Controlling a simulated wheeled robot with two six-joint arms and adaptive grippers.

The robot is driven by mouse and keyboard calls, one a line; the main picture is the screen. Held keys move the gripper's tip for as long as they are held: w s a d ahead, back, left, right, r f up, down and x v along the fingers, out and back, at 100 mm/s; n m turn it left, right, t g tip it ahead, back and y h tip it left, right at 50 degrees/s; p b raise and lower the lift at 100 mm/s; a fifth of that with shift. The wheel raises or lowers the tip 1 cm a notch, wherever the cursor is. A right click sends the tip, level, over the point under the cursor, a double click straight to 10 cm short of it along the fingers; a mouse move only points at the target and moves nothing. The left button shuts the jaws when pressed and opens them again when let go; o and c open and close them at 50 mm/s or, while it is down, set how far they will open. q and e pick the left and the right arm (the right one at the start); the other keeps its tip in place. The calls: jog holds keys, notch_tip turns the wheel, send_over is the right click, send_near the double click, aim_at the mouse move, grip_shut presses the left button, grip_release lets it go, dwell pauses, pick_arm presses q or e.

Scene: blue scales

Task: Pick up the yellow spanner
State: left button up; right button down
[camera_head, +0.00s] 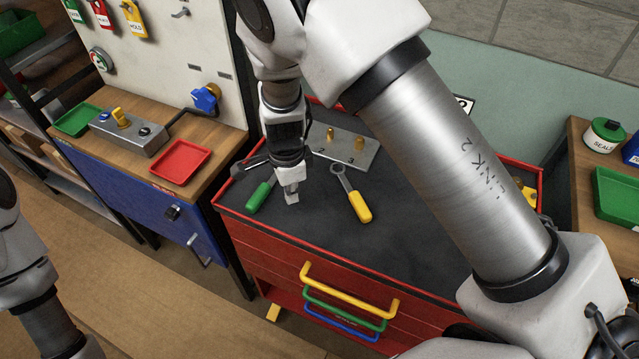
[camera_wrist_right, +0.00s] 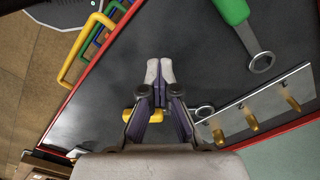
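The yellow spanner (camera_head: 361,207) lies on the dark top of the red tool cabinet, its ring end pointing up and left. My right gripper (camera_head: 291,194) hangs above the top, left of the spanner and apart from it, between it and the green spanner (camera_head: 258,197). In the right wrist view, the fingers (camera_wrist_right: 160,70) are together with nothing between them. Behind them show parts of the yellow handle (camera_wrist_right: 128,115) and the ring (camera_wrist_right: 204,111); the rest is hidden by the gripper. Of my left arm only links show at the lower left; its gripper is out of frame.
A metal plate with brass pegs (camera_head: 345,147) lies behind the spanners. The cabinet top (camera_head: 300,240) has a raised red rim and is clear in front. A wooden bench with a red tray (camera_head: 180,161) stands left. My right arm hides part of the cabinet's right side.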

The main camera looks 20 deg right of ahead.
jog(key=shift+a, duration=0.2)
jog(key=shift+c, duration=1.9)
grip_release()
